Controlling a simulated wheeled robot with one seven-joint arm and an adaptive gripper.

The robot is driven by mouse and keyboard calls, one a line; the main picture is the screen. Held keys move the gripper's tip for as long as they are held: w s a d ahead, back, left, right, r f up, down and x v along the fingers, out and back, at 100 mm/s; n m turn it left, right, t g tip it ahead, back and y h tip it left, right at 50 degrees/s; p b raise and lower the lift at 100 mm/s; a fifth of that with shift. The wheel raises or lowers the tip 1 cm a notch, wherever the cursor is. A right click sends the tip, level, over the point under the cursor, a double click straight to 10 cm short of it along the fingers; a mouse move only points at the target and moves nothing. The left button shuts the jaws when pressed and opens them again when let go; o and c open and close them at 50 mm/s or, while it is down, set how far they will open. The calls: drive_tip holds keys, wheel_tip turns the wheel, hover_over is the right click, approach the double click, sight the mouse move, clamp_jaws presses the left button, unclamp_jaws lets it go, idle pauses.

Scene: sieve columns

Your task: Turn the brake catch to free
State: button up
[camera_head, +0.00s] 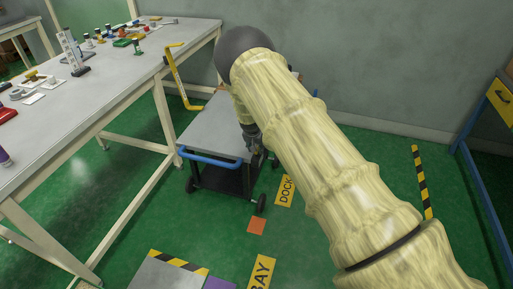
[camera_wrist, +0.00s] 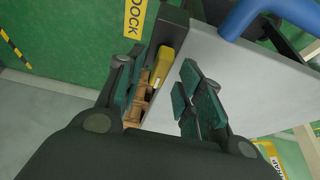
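The cart (camera_head: 206,132) has a grey top and a blue push handle (camera_head: 212,161). It stands on the green floor beside the long table. In the wrist view, a yellow piece (camera_wrist: 162,64), apparently the brake catch, sits against a dark block (camera_wrist: 170,28) at the edge of the grey cart top (camera_wrist: 225,75). My gripper (camera_wrist: 157,85) is open, with dark green finger pads on both sides of the view and the yellow piece showing between and beyond them. I cannot tell whether a finger touches it. In the head view my gripper (camera_head: 254,140) is low at the cart's right edge, partly hidden by my arm.
The long table (camera_head: 125,75) with many small parts stands left of the cart. A blue-legged stand (camera_head: 478,190) is at right.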

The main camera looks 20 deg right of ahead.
drive_tip(key=shift+w+d+f, duration=0.1)
drive_tip(key=shift+f, duration=0.2)
clamp_jaws()
